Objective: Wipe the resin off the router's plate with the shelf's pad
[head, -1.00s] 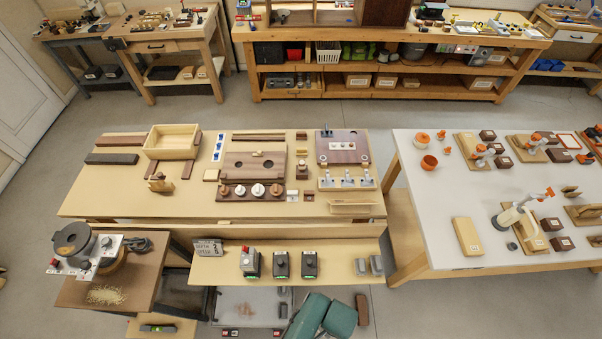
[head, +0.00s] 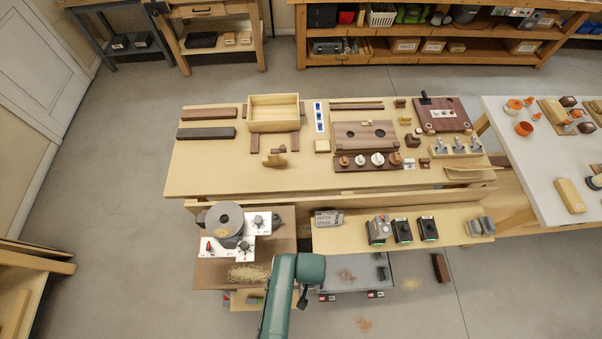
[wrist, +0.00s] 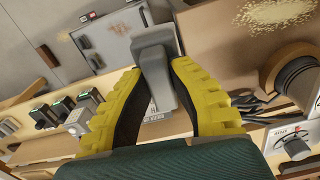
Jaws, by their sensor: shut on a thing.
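My gripper (wrist: 157,72), with yellow ribbed fingers, is shut on a grey pad (wrist: 156,48) in the wrist view. The pad has a wide end and a narrower part between the fingers. In the head view my green arm hides the gripper and this pad. A grey metal top (head: 345,281) with brownish specks lies just right of my arm; it also shows beyond the pad in the wrist view (wrist: 112,50). I cannot tell whether it is the router's plate or whether the specks are resin. Two grey blocks (head: 480,227) sit at the shelf's right end.
A round grey machine (head: 227,220) with white control plates stands left, behind a sawdust pile (head: 248,272) on a brown board. The front shelf (head: 345,236) carries a sign and several switch boxes (head: 403,230). The workbench behind (head: 215,180) holds wooden parts.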

